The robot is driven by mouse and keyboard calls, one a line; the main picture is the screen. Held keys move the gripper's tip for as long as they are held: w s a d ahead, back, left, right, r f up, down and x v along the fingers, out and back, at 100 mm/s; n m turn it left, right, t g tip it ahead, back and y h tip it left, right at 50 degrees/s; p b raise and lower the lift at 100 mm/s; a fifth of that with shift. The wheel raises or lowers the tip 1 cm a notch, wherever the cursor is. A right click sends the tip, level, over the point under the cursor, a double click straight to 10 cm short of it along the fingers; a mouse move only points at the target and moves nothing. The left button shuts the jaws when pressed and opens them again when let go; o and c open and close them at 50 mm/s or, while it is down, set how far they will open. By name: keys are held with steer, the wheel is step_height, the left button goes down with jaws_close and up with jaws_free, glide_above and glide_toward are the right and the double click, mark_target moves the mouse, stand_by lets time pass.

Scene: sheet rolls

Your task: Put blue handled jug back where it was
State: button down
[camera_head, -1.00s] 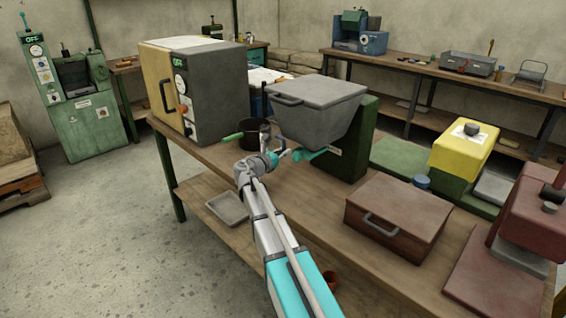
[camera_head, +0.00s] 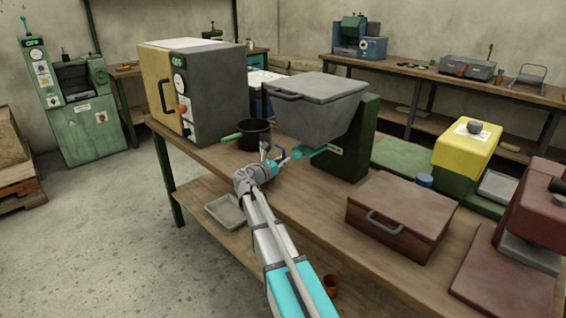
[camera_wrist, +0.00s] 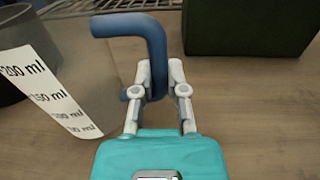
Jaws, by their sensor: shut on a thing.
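The jug (camera_wrist: 90,85) is see-through, with a white millilitre scale on its side and a blue handle (camera_wrist: 130,22). It is at the left in the wrist view, partly cut off by the label and hard to make out in the head view. My gripper (camera_wrist: 160,80) has both fingers closed on the blue handle. In the head view my gripper (camera_head: 284,160) is over the bench, in front of the grey hopper and right of the black pot. I cannot tell whether the jug touches the bench.
The black pot (camera_head: 254,134) with a green handle stands close by on the wooden bench (camera_head: 295,205). The grey hopper (camera_head: 318,105) on its green stand (camera_head: 362,135) is close behind. A grey oven (camera_head: 215,90) stands left, a brown box (camera_head: 400,215) right. Bench between is clear.

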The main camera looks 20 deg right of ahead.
steer(key=shift+f, duration=0.2)
steer(key=c, duration=0.7)
jaws_free()
steer(key=shift+r, duration=0.2)
steer(key=v, duration=1.2)
